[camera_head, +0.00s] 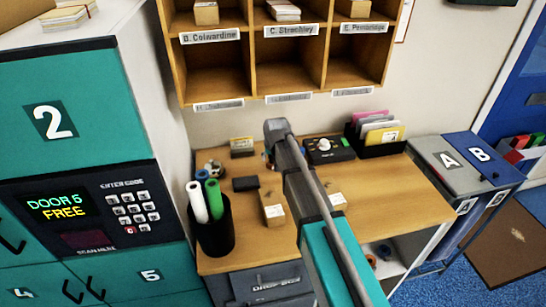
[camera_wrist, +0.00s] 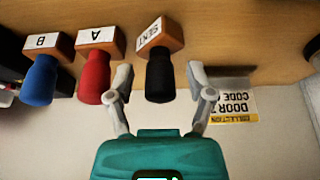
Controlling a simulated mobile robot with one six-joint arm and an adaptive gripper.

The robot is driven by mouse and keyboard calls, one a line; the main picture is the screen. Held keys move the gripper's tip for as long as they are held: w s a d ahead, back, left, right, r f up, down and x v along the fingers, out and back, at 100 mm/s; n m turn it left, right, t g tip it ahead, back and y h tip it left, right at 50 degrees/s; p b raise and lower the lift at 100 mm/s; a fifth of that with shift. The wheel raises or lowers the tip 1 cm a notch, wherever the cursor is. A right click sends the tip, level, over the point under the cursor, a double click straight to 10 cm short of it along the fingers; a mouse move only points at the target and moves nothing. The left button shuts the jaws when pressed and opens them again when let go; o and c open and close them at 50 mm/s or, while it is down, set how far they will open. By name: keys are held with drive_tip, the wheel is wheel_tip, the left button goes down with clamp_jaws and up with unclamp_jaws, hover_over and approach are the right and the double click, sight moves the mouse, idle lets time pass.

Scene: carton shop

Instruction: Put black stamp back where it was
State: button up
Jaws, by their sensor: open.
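The black stamp (camera_wrist: 160,82) has a wooden block base labelled SENT and a black handle. In the wrist view it stands on the wooden desk top (camera_wrist: 235,30), with the picture upside down. My gripper (camera_wrist: 160,74) is open, with one finger on each side of the black handle and a gap visible on both sides. A red stamp (camera_wrist: 95,76) labelled A and a blue stamp (camera_wrist: 40,80) labelled B stand in a row beside it. In the head view my arm covers the gripper and the black stamp.
A yellow-and-white door code card (camera_wrist: 233,105) is right of the gripper in the wrist view. On the desk (camera_head: 400,190) are a black pen cup (camera_head: 214,228) with rolls, a small carton (camera_head: 273,210), a black device (camera_head: 328,152) and a file holder (camera_head: 378,137). Pigeonholes (camera_head: 285,79) hang above.

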drive_tip(key=shift+a+p+v, duration=0.25)
drive_tip(key=shift+p+v, duration=2.15)
drive_tip(key=shift+v, duration=0.25)
drive_tip(key=s+d, duration=0.3)
drive_tip(key=s, duration=0.8)
drive_tip(key=shift+s+d, duration=0.25)
drive_tip(key=shift+d, duration=0.15)
drive_tip(key=shift+f, duration=0.1)
drive_tip(key=shift+m+g+h, duration=0.5)
drive_tip(key=shift+m+g, duration=0.3)
drive_tip(key=shift+g, duration=0.1)
drive_tip(key=s+d, duration=0.1)
drive_tip(key=d, duration=0.2)
drive_tip(key=s+d, duration=0.2)
drive_tip(key=d, duration=0.2)
drive_tip(key=s+d+f, duration=0.1)
drive_tip(key=s+d, duration=0.1)
drive_tip(key=d, duration=0.1)
drive_tip(key=shift+s+d, duration=0.1)
drive_tip(key=shift+d, duration=0.1)
drive_tip(key=s+d, duration=0.2)
drive_tip(key=d, duration=0.1)
drive_tip(key=s+d+m+g, duration=0.1)
drive_tip(key=s+d, duration=0.1)
drive_tip(key=d, duration=0.1)
drive_tip(key=s+d+g, duration=0.1)
drive_tip(key=s+d, duration=0.2)
drive_tip(key=shift+s+f+m, duration=0.1)
drive_tip(key=shift+f+m, duration=0.1)
drive_tip(key=shift+m, duration=0.1)
